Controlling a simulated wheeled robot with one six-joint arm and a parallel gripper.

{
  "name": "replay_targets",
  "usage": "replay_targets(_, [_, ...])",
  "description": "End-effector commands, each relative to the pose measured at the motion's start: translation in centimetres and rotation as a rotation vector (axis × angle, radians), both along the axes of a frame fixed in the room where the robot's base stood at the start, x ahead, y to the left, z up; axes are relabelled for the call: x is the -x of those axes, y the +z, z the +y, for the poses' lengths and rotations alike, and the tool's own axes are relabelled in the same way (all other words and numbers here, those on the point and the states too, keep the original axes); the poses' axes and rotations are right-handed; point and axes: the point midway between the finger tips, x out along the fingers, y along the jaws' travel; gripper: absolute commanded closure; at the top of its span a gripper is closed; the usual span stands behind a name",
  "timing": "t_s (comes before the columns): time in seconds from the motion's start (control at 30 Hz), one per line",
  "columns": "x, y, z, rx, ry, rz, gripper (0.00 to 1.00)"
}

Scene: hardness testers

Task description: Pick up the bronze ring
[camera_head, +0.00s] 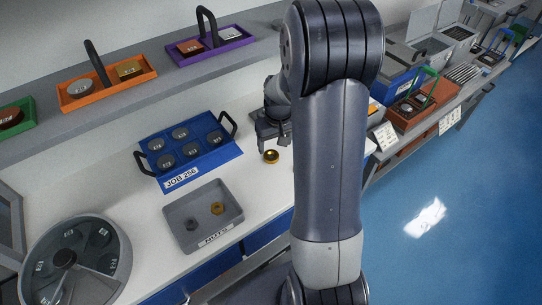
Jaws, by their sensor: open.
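A small gold-bronze round piece (271,157), which looks like the bronze ring, lies on the white bench top just right of the blue tray. My gripper (268,142) is open, just above and behind the piece in the picture. I cannot tell the exact gap between them. My arm hides the bench to the right of the piece.
A blue tray (172,181) labelled JOB 256 holds several dark discs. A grey NUTS tray (178,230) holds a dark nut (191,224) and a brass-coloured nut (217,208). A round divided dish (122,262) stands front left. A shelf (120,119) with trays runs behind.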

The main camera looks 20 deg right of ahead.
Motion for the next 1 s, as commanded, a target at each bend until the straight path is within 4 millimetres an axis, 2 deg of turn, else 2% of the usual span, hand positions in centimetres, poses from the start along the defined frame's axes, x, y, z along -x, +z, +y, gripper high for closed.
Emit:
replay_targets(0.4, [-0.7,-4.5,0.8,-0.001,0.0,0.002,0.3])
replay_targets(0.73, [-0.9,-5.1,0.7,0.0,0.0,-0.001,0.3])
replay_targets(1.0, [-0.9,-5.1,0.7,0.0,0.0,-0.001,0.5])
